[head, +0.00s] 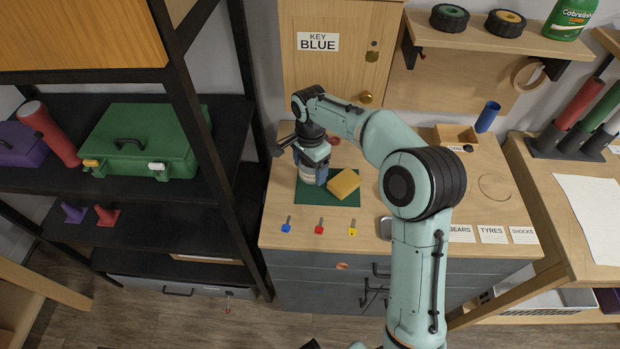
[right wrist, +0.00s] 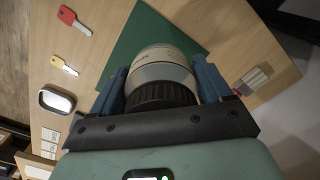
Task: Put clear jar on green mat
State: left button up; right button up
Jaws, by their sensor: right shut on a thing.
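The clear jar (right wrist: 163,72) has a pale see-through body with small lettering and a black ribbed lid. My right gripper (head: 313,158) is shut on the jar, with its blue fingers on either side of it in the right wrist view (right wrist: 162,88). The jar (head: 307,177) is upright over the back left part of the green mat (head: 318,194). I cannot tell whether its base touches the mat. The mat lies flat on the wooden worktop and also shows in the right wrist view (right wrist: 135,38). My left gripper is not in view.
Blue, red (head: 319,228) and yellow keys lie in front of the mat. A small wooden box (head: 455,135) and a blue cylinder (head: 488,117) stand at the back right. A black shelf stands left.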

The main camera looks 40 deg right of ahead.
aim_at(310, 178)
jog(key=shift+f, duration=2.25)
jog(key=shift+f+b, duration=0.2)
jog(key=shift+b, duration=0.1)
jog(key=o, duration=1)
notch_tip(310, 178, up, 12)
jog(key=shift+r+p, duration=0.2)
jog(key=shift+p, duration=0.7)
